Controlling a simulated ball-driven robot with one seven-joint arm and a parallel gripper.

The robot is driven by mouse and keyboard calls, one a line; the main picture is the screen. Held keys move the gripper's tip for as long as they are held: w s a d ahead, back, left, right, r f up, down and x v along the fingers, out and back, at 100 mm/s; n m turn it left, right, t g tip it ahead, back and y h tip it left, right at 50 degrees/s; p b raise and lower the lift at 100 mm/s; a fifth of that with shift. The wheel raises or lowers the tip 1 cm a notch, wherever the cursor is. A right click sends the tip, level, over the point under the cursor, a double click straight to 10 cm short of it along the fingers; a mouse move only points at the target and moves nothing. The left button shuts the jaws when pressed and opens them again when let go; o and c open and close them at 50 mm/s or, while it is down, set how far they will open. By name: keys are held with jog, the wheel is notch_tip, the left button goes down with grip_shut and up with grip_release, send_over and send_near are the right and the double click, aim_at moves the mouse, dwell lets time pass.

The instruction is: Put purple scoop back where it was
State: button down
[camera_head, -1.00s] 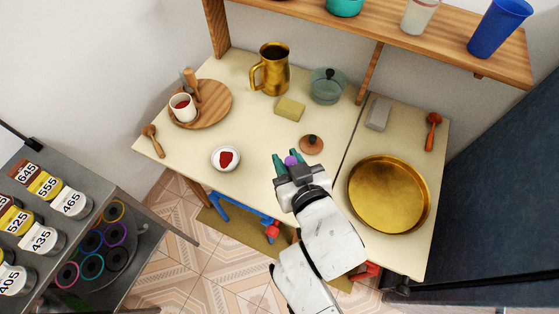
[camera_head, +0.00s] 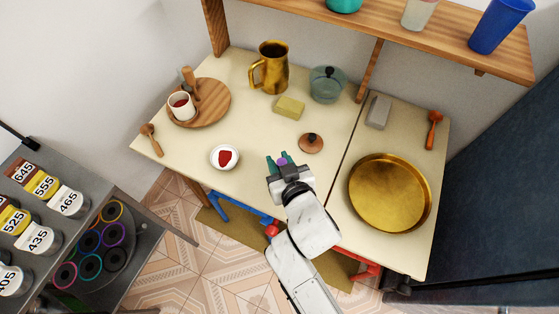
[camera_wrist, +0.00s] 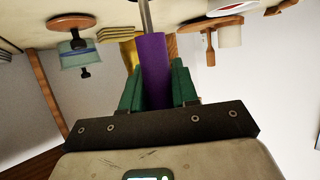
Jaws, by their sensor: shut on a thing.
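My gripper (camera_head: 279,163) is over the front middle of the cream table, its green fingers shut on the purple scoop (camera_head: 282,161). In the head view only a small purple bit shows between the fingers. In the wrist view the purple handle (camera_wrist: 154,65) stands between the green fingers, and a thin metal shaft (camera_wrist: 146,14) runs from it out of the top edge. The scoop's head end is out of view there. A white bowl with red content (camera_head: 224,157) stands to the gripper's left.
A rack at the lower left holds numbered jars (camera_head: 40,240) and several coloured rings (camera_head: 112,234), some purple. A wooden board with a cup (camera_head: 181,106), gold pitcher (camera_head: 272,68), yellow block (camera_head: 289,107), glass pot (camera_head: 327,84) and brown lid (camera_head: 311,143) are on the table. A gold pan (camera_head: 389,193) stands right.

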jog(key=shift+f, duration=0.15)
jog(key=c, duration=0.8)
grip_release()
jog(key=shift+c, duration=0.2)
jog(key=shift+s+r, duration=0.1)
jog(key=shift+r, duration=0.1)
jog(key=v, duration=1.1)
jog(key=shift+s+d+r, duration=0.2)
jog(key=shift+s, duration=0.1)
jog(key=shift+d, duration=0.1)
